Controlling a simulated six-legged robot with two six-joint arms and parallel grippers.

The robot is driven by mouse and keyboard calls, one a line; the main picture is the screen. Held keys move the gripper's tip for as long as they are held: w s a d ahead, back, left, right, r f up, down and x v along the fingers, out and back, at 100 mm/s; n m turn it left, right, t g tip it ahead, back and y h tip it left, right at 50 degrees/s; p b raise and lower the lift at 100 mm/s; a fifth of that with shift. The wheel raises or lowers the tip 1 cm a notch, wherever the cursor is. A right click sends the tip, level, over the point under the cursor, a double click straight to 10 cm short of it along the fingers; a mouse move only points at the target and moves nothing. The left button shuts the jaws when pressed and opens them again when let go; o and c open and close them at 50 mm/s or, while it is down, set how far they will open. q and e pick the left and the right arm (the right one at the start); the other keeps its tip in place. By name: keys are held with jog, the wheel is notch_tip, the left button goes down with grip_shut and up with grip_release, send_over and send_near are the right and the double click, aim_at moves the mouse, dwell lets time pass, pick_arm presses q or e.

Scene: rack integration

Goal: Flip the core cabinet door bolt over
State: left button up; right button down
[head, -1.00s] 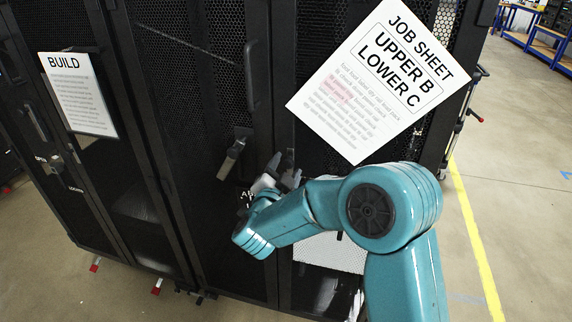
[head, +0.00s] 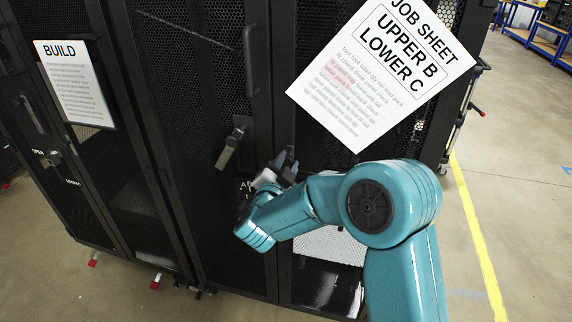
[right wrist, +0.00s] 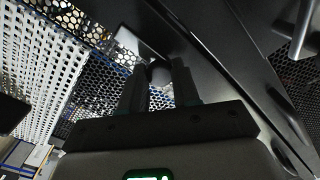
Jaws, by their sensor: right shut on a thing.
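My right gripper (head: 284,168) is at the edge of the black mesh cabinet door, below the job sheet. In the right wrist view my right gripper (right wrist: 159,80) has its two dark fingers on either side of a dark rounded knob (right wrist: 160,74), which looks like the door bolt. The gripper is shut on it. In the head view the bolt is mostly hidden by the gripper. A grey lever handle (head: 229,150) sits on the neighbouring door, to the left of and apart from my gripper. My left gripper is not in view.
A white job sheet (head: 380,75) reads "UPPER B, LOWER C". A build sheet (head: 73,85) hangs on the left cabinet. A vertical pull handle (head: 250,62) stands above the lever. Open floor with a yellow line (head: 472,225) lies to the right.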

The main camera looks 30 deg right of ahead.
jog(key=shift+f, duration=0.5)
jog(key=c, duration=0.8)
grip_release()
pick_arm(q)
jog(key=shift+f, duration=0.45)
pick_arm(e)
jog(key=shift+s+a+r, duration=0.1)
jog(key=shift+a, duration=0.05)
pick_arm(q)
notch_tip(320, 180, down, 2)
jog(key=shift+b, duration=0.9)
pick_arm(e)
jog(key=v, duration=1.6)
